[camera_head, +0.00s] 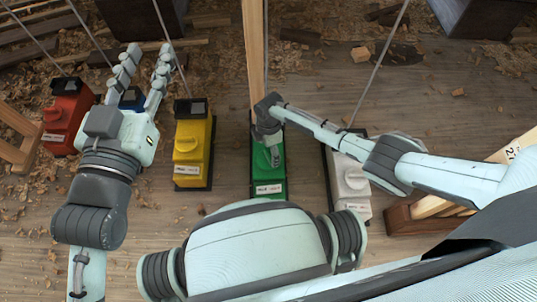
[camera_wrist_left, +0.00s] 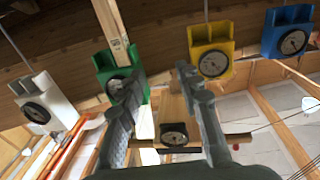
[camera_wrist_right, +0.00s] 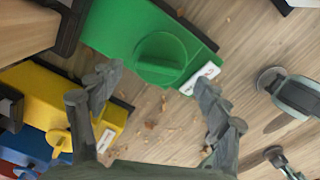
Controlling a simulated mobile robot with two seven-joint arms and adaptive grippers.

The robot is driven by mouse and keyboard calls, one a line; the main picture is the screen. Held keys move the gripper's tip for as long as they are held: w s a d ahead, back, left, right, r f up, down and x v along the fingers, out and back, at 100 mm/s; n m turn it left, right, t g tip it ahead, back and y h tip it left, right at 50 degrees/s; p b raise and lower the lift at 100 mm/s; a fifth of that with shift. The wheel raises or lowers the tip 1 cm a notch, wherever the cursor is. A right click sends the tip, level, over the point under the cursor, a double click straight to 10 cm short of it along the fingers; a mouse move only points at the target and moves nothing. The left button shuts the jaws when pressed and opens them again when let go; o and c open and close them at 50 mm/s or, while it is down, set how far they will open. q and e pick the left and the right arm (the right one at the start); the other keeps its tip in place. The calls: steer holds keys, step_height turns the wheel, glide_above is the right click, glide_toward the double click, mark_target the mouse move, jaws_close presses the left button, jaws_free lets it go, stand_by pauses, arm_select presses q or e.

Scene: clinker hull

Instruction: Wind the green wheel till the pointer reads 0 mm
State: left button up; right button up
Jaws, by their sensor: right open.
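The green box (camera_head: 266,181) stands on the floor in the middle of the head view, partly hidden by my right arm. Its round green wheel with a raised grip bar (camera_wrist_right: 160,58) shows in the right wrist view. My right gripper (camera_wrist_right: 160,92) is open over it, its fingers spread to either side, with no contact visible. In the left wrist view the green box's round dial (camera_wrist_left: 118,86) is partly covered by a finger; its pointer is too small to read. My left gripper (camera_head: 148,55) is open and empty, raised at the left of the head view, away from the green box.
A yellow box (camera_head: 193,150), a red box (camera_head: 64,118), a partly hidden blue box (camera_head: 131,98) and a white box (camera_head: 352,180) stand nearby. A wooden post (camera_head: 253,50) rises behind the green box. Wood shavings litter the floor.

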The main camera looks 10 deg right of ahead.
mark_target(268, 156)
step_height(268, 156, down, 3)
steer(key=shift+r+b, duration=0.1)
steer(key=shift+b, duration=0.45)
arm_select(q)
step_height(268, 156, up, 7)
steer(key=s+d+t+h, duration=0.1)
steer(key=s+t, duration=0.1)
steer(key=t, duration=0.1)
steer(key=shift+d+f+h, duration=0.15)
steer(key=shift+d+h, duration=0.15)
steer(key=shift+h, duration=0.1)
arm_select(e)
steer(key=c, duration=1.2)
steer(key=shift+o, duration=0.2)
arm_select(q)
steer(key=shift+f, duration=0.1)
arm_select(e)
steer(key=shift+m, duration=0.3)
